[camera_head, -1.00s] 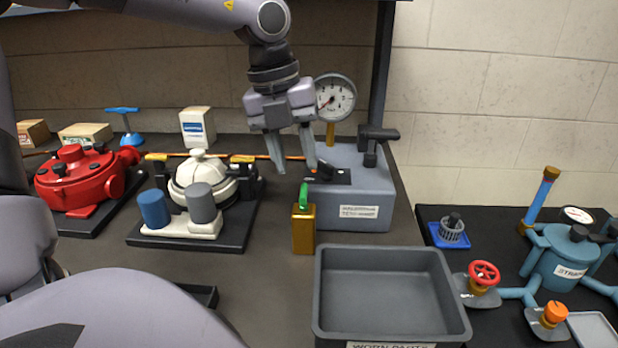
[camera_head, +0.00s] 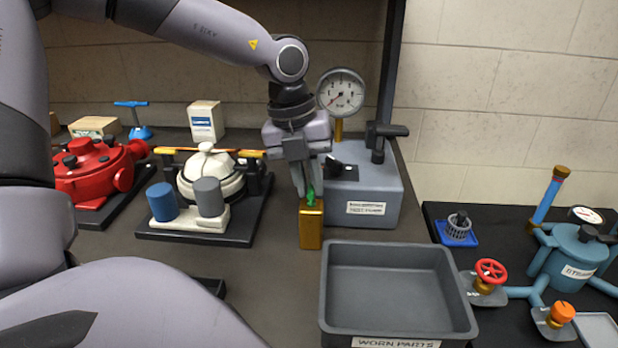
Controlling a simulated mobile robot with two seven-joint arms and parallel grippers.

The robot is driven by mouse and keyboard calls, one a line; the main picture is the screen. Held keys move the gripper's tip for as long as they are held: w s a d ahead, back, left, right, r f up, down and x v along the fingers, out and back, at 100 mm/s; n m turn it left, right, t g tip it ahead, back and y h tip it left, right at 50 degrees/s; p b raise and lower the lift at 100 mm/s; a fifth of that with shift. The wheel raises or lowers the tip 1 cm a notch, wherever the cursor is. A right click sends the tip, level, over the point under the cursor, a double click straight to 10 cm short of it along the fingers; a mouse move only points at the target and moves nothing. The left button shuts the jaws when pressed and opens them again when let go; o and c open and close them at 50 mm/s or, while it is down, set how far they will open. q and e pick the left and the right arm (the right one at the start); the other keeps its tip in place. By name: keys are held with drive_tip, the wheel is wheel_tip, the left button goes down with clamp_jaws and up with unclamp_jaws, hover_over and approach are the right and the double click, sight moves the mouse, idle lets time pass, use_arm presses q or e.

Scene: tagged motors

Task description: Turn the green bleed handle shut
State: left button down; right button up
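The green bleed handle (camera_head: 310,198) sits on top of an upright brass block (camera_head: 311,228) on the bench, behind the grey tray. My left gripper (camera_head: 308,190) points down from above, with its fingertips right at the handle. The fingers partly hide the handle, and I cannot tell whether they are closed on it or only around it. My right gripper is not in view.
The grey worn parts tray (camera_head: 463,322) stands in front. A grey test stand (camera_head: 385,203) with a gauge (camera_head: 340,92) is behind right. A cream pump (camera_head: 207,178) and red motor (camera_head: 90,168) stand left. A teal strainer (camera_head: 570,258) is at right.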

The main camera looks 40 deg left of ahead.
use_arm(q)
drive_tip(key=shift+m, duration=0.3)
drive_tip(key=m+b, duration=0.1)
drive_tip(key=m, duration=0.1)
drive_tip(key=shift+w+m+h, duration=0.15)
drive_tip(key=shift+m+h, duration=0.15)
drive_tip(key=m+g+b, duration=0.1)
drive_tip(key=m, duration=0.2)
drive_tip(key=shift+d+m, duration=0.1)
drive_tip(key=shift+m, duration=0.2)
drive_tip(key=m+g, duration=0.1)
drive_tip(key=m, duration=0.4)
drive_tip(key=shift+w+d, duration=0.15)
drive_tip(key=m+g, duration=0.1)
drive_tip(key=m, duration=0.5)
drive_tip(key=shift+d+y, duration=0.15)
drive_tip(key=shift+y, duration=0.25)
drive_tip(key=c, duration=1.1)
unclamp_jaws()
drive_tip(key=shift+c, duration=0.2)
